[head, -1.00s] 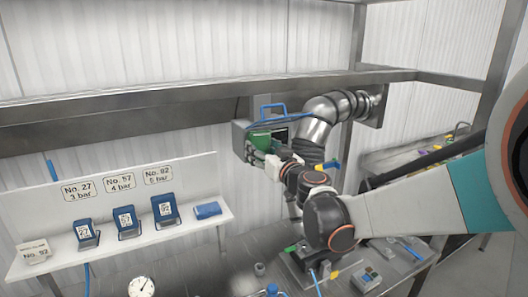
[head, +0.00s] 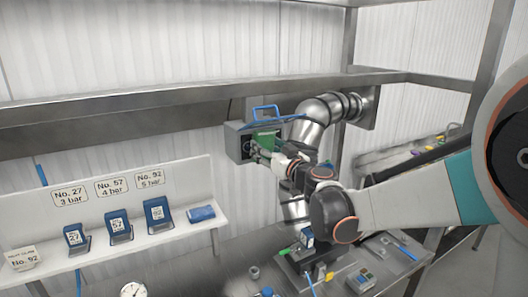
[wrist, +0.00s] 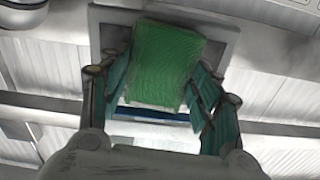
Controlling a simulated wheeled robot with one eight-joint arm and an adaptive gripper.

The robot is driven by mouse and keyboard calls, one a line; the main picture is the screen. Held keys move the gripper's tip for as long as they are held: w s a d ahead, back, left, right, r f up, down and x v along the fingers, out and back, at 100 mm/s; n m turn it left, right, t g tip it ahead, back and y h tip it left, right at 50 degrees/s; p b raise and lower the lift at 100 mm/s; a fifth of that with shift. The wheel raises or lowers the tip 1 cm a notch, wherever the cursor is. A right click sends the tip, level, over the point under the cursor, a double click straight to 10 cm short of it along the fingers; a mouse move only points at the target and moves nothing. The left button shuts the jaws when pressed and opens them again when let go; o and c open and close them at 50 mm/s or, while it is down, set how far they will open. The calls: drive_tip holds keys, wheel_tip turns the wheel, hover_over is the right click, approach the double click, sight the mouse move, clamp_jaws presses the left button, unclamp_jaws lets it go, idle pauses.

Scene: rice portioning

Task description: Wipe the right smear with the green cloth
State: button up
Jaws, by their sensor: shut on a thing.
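The green cloth (head: 265,139) is at the front opening of a grey wall box (head: 234,143) with a blue handle on top. My gripper (head: 264,152) is shut on the cloth, just in front of the box. In the wrist view the cloth (wrist: 165,65) spans the space between the two fingers, with its face toward the camera and the grey box frame (wrist: 225,25) behind it. The right smear cannot be made out in either view; the cloth and fingers cover part of the box's interior. Whether the cloth touches a surface inside cannot be told.
A steel beam (head: 150,115) runs above the box, and a silver pipe (head: 318,120) bends at its right. A white shelf (head: 130,250) at left holds blue numbered holders (head: 117,228) and a folded blue cloth (head: 201,214). The bench below carries a gauge (head: 133,291) and devices.

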drive_tip(key=shift+a, duration=0.2)
drive_tip(key=a, duration=0.1)
drive_tip(key=s+a, duration=0.1)
drive_tip(key=a, duration=0.1)
drive_tip(key=shift+s+a, duration=0.2)
drive_tip(key=shift+a, duration=0.05)
drive_tip(key=shift+s+d, duration=0.1)
drive_tip(key=shift+s, duration=0.3)
drive_tip(key=shift+v, duration=2.45)
drive_tip(key=shift+s+d, duration=0.15)
drive_tip(key=shift+v, duration=1.35)
